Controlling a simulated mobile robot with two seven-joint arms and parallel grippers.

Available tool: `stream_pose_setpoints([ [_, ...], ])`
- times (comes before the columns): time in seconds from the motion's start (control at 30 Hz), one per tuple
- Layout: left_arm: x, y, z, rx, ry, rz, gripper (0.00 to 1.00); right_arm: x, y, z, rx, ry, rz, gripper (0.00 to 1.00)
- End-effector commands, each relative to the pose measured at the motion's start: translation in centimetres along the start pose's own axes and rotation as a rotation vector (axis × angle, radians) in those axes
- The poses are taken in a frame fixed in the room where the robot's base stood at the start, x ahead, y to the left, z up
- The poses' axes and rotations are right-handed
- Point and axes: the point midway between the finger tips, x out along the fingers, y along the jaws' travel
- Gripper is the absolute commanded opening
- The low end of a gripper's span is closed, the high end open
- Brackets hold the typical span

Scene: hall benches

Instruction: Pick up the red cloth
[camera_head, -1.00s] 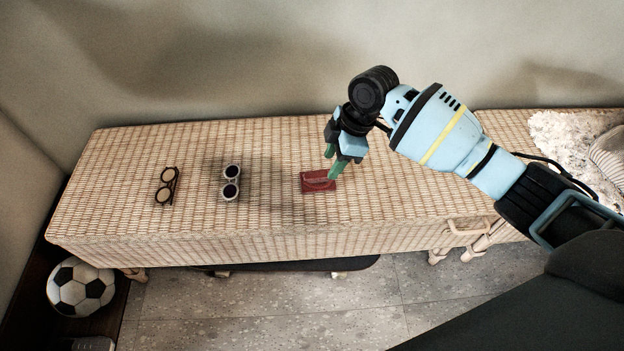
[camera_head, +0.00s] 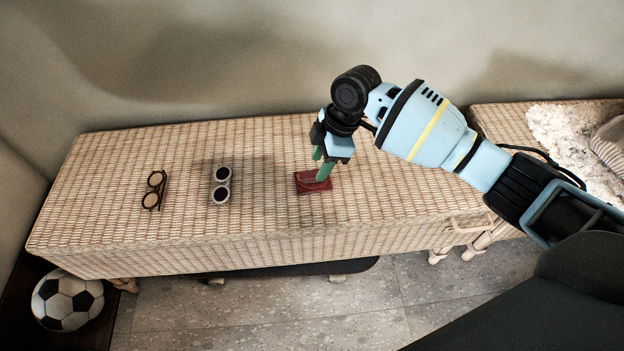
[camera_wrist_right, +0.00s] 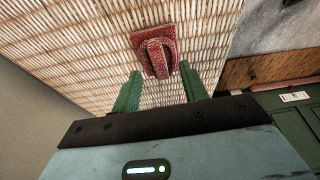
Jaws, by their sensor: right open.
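The red cloth (camera_head: 312,183) lies as a small folded piece on the woven bench top, right of the middle in the head view. In the right wrist view the cloth (camera_wrist_right: 156,50) shows a raised fold in its middle and lies just beyond the fingertips. My right gripper (camera_head: 321,167) is open with green fingers and is over the cloth, pointing down. In the right wrist view the gripper (camera_wrist_right: 163,80) has its two fingers apart with nothing between them. Whether a fingertip touches the cloth is hard to tell. My left gripper is not in view.
The woven bench (camera_head: 110,210) has two pairs of glasses on it, dark-framed (camera_head: 154,190) and white-framed (camera_head: 221,184), left of the cloth. A fluffy light throw (camera_head: 565,135) lies on the bench at right. A soccer ball (camera_head: 67,300) sits low at left. The wall stands behind.

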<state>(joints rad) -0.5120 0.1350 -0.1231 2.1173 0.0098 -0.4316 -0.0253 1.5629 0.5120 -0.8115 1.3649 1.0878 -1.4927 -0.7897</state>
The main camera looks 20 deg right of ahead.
Motion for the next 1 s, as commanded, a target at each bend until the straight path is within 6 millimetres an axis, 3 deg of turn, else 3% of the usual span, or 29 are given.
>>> stream_pose_setpoints([
  [0.03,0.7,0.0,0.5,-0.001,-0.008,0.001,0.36,1.2,0.0,-0.1,0.001,-0.001,-0.003,0.44],
  [0.2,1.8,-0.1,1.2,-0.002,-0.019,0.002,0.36,3.5,0.1,-0.3,0.001,-0.002,-0.002,0.44],
  [0.5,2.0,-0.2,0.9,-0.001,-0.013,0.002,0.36,3.7,0.1,-0.4,0.001,-0.001,0.001,0.42],
  [0.83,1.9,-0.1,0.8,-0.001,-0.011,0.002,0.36,3.7,0.1,-0.4,0.001,-0.001,0.001,0.00],
  [1.0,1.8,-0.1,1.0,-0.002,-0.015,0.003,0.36,3.7,0.1,-0.4,0.001,-0.001,0.001,0.00],
])
